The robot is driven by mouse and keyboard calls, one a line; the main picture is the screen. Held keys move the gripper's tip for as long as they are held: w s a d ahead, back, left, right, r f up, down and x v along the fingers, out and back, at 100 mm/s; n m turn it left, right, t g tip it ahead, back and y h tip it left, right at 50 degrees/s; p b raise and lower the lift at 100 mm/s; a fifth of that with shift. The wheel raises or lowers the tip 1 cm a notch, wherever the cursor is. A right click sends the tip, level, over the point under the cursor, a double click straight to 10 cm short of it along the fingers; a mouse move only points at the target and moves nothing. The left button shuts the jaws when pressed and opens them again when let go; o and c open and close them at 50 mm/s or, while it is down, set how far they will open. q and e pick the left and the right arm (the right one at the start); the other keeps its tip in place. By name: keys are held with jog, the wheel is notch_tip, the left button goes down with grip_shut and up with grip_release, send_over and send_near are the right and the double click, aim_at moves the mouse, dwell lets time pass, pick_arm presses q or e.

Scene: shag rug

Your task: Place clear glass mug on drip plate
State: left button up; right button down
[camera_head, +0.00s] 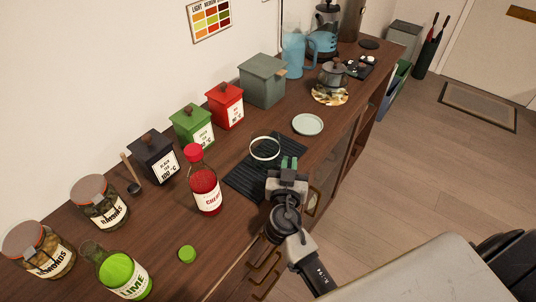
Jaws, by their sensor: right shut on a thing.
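The clear glass mug (264,139) shows mostly as a pale round rim; its transparent body is hard to make out. It appears over the far part of the black ribbed drip plate (245,182), which lies on the wooden counter. I cannot tell whether the mug's base touches the plate. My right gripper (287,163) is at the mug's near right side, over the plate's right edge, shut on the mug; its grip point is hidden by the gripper. My left gripper is not in view.
A red-capped cherry bottle (206,191) stands at the plate's left edge. Black (154,158), green (192,126) and red (225,105) canisters line the wall behind. A pale saucer (308,124) lies beyond the mug. A green cap (187,254) lies near the front edge.

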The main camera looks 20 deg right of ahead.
jog(key=shift+r, duration=0.15)
jog(key=shift+r, duration=0.3)
notch_tip(320, 180, up, 4)
jog(key=shift+s+d+f, duration=0.1)
jog(key=shift+f, duration=0.05)
jog(key=s+d+r, duration=0.6)
jog(key=s+r, duration=0.1)
jog(key=s, duration=0.3)
jog(key=a+f+n+t+y, duration=0.2)
jog(key=a+f+n+y, duration=0.4)
jog(key=a+y, duration=0.3)
jog(key=shift+s+a+f+t, duration=0.2)
jog(key=shift+s+a+t, duration=0.1)
jog(key=shift+a, duration=0.75)
jog(key=shift+d, duration=0.1)
